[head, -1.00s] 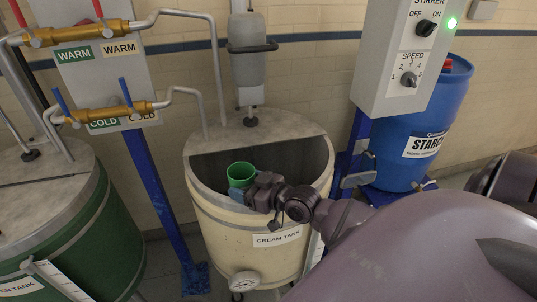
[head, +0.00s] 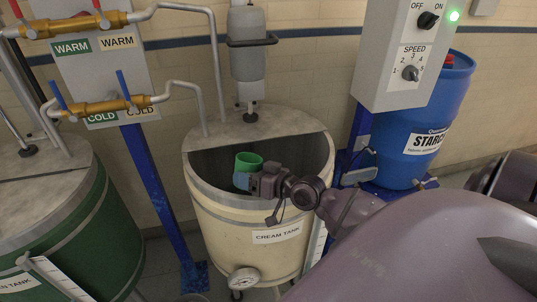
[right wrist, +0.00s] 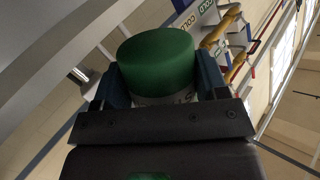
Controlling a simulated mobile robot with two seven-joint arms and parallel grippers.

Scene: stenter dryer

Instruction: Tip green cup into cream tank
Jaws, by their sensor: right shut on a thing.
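The green cup (head: 248,163) is over the open front part of the cream tank (head: 240,222), near the middle of the opening. My right gripper (head: 243,181) reaches in from the right over the tank's rim and is shut on the cup. In the right wrist view the cup (right wrist: 157,62) sits between the two blue-grey fingers (right wrist: 158,84), with part of a white label showing low on it. In the head view its rim faces mostly up; the exact tilt and any contents cannot be told. My left gripper is out of view.
A blue post (head: 160,200) and green tank (head: 85,240) stand left. The stirrer control box (head: 398,60) and blue starch drum (head: 425,130) stand right.

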